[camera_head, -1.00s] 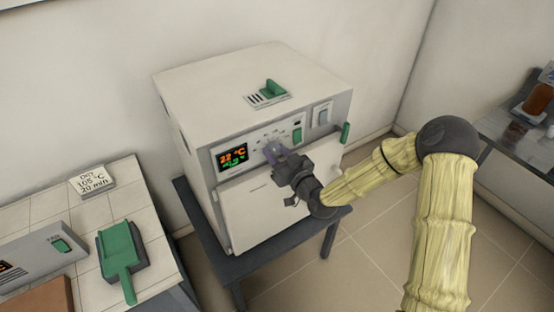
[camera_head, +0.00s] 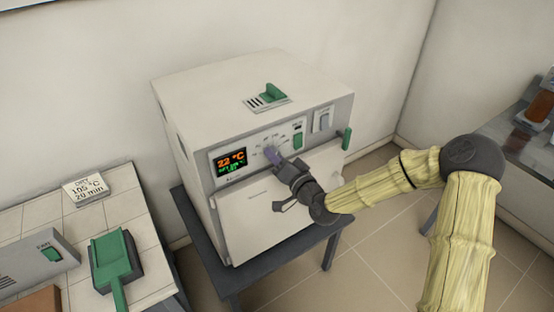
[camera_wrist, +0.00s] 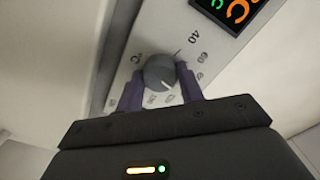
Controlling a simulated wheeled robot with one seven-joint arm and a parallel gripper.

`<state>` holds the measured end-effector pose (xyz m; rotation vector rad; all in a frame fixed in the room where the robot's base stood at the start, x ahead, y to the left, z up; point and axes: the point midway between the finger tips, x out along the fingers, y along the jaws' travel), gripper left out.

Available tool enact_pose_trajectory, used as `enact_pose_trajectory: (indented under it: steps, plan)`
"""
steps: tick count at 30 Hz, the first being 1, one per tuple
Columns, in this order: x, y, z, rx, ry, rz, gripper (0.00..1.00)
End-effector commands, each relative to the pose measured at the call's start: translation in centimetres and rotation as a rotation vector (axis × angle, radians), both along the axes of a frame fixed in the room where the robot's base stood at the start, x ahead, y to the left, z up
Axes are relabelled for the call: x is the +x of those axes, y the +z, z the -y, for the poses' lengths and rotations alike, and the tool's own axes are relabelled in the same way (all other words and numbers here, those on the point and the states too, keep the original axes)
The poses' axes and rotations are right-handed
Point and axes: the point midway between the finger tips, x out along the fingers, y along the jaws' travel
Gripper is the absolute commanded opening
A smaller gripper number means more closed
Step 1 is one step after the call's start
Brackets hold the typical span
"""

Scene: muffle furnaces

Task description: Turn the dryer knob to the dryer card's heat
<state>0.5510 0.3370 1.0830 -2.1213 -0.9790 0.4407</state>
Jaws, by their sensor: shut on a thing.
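The dryer (camera_head: 205,100) is a white box on a dark table, with a front panel and a display (camera_head: 230,162) reading 22 °C in orange above a green line. The grey round knob (camera_wrist: 160,72) sits on a dial with printed numbers, 40 and 60 among them; a pale pointer line shows on it. My gripper (camera_head: 272,158) is shut on the knob; in the wrist view its purple fingers (camera_wrist: 160,90) stand on either side of it. The dryer card (camera_head: 88,187) lies on the tiled bench at left and reads "DRY 105 °C 20 min".
A green switch (camera_head: 298,137) and a green side handle (camera_head: 346,138) are right of the knob. A green-handled part (camera_head: 272,92) sits on the dryer's top. A green scoop-like tool (camera_head: 112,258) lies on the bench. An amber bottle (camera_head: 541,105) stands far right.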

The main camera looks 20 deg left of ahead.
Motion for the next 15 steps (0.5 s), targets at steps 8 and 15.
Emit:
enact_pose_trajectory:
  steps: [8,15]
  plan:
    - [0.01,-0.09,0.05,0.003,-0.001,-0.007,0.15]
    - [0.01,-0.08,0.05,0.002,-0.001,-0.006,0.59]
